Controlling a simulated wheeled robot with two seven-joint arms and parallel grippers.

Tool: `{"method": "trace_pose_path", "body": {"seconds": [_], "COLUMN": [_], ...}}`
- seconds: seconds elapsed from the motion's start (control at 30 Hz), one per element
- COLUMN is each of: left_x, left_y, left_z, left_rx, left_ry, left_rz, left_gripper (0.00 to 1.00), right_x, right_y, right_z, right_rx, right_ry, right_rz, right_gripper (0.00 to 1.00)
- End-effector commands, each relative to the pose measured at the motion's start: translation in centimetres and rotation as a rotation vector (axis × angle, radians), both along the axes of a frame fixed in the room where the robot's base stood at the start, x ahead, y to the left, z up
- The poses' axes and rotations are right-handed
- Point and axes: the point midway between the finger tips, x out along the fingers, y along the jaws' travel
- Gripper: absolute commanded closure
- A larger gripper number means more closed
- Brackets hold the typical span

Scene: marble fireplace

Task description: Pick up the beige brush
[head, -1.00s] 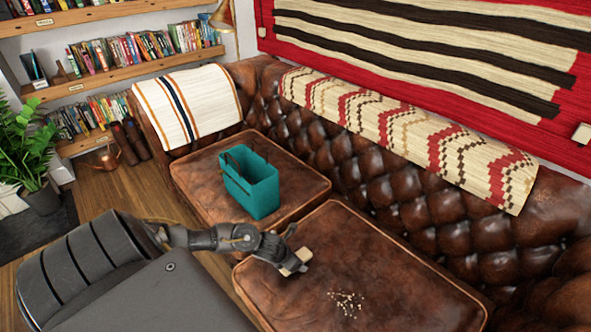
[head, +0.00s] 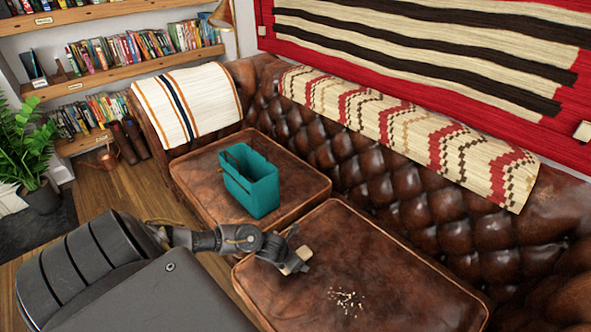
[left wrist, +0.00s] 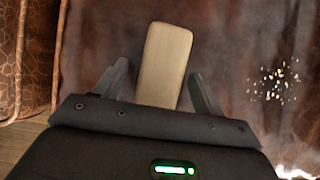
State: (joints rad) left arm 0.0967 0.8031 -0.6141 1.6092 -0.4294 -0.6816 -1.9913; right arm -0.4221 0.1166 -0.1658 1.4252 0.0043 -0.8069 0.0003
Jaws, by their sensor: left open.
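The beige brush shows in the left wrist view (left wrist: 163,62) as a pale rounded block lying between the fingers of my open left gripper (left wrist: 160,82). Its near end is hidden by the gripper body. In the head view the brush (head: 296,262) is a small pale block at the front left of the nearer brown leather seat cushion (head: 400,285). My left gripper (head: 300,258) is right over it there. I cannot tell whether the fingers touch the brush. My right gripper is not in view.
Pale crumbs (head: 347,301) lie scattered on the same cushion, right of the brush. A teal open bag (head: 262,195) stands on the farther cushion (head: 205,175). The tufted sofa back (head: 400,200) rises behind.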

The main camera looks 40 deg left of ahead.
Motion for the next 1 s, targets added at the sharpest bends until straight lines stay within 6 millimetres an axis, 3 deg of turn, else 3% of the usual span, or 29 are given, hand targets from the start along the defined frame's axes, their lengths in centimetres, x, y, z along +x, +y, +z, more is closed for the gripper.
{"method": "trace_pose_path", "body": {"seconds": [0.27,0.67,1.0], "left_x": [0.01,-0.01,-0.01], "left_y": [0.02,0.02,0.01], "left_z": [-0.01,-0.02,0.38], "left_rx": [0.0,0.0,-0.001], "left_ry": [0.0,0.0,0.0], "left_rz": [0.0,0.0,0.002], "left_gripper": [0.3,0.81,0.81], "right_x": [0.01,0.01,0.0], "right_y": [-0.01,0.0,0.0], "right_z": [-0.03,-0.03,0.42], "right_rx": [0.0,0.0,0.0], "right_ry": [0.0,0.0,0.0], "right_rz": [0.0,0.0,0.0], "right_gripper": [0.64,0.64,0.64]}}
